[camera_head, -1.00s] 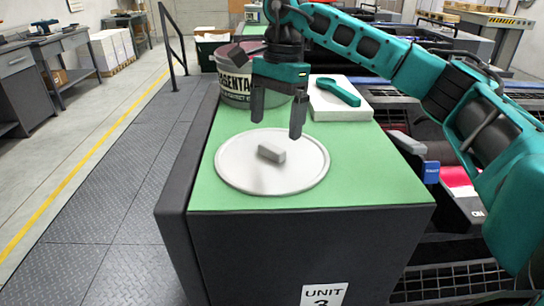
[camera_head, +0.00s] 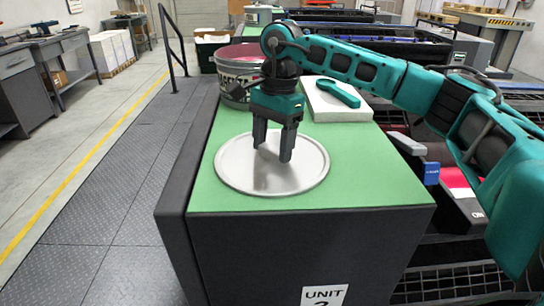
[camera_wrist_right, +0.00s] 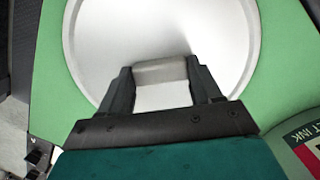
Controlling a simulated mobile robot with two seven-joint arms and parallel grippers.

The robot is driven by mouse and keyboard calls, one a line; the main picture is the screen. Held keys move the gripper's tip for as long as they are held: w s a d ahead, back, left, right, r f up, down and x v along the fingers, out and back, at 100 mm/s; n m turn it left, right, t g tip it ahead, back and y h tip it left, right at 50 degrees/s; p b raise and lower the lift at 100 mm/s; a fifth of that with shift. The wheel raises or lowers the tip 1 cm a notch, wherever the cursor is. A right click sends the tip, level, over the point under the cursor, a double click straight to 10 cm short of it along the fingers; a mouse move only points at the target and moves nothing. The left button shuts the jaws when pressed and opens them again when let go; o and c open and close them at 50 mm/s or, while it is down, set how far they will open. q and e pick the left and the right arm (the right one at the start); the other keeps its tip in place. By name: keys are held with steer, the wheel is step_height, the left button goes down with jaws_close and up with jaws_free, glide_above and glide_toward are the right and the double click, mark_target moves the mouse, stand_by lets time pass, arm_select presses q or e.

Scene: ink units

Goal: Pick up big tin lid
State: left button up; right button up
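The big tin lid (camera_head: 238,165) is a round pale grey disc with a raised rim. It lies flat on the green top of the cabinet. A small grey block-shaped handle (camera_wrist_right: 160,69) stands up from its middle. My right gripper (camera_head: 273,155) points down over the lid. In the right wrist view, its fingers (camera_wrist_right: 161,82) sit at the two ends of the handle and appear closed on it. In the head view the fingers mostly hide the handle. My left gripper is not in view.
A large labelled tin (camera_head: 236,70) stands behind the lid on the green top (camera_head: 370,185). A white slab (camera_head: 325,108) with a teal tool (camera_head: 339,92) on it lies behind and to the right. The green surface around the lid is clear.

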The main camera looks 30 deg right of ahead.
steer(key=c, duration=0.5)
steer(key=shift+r, duration=0.1)
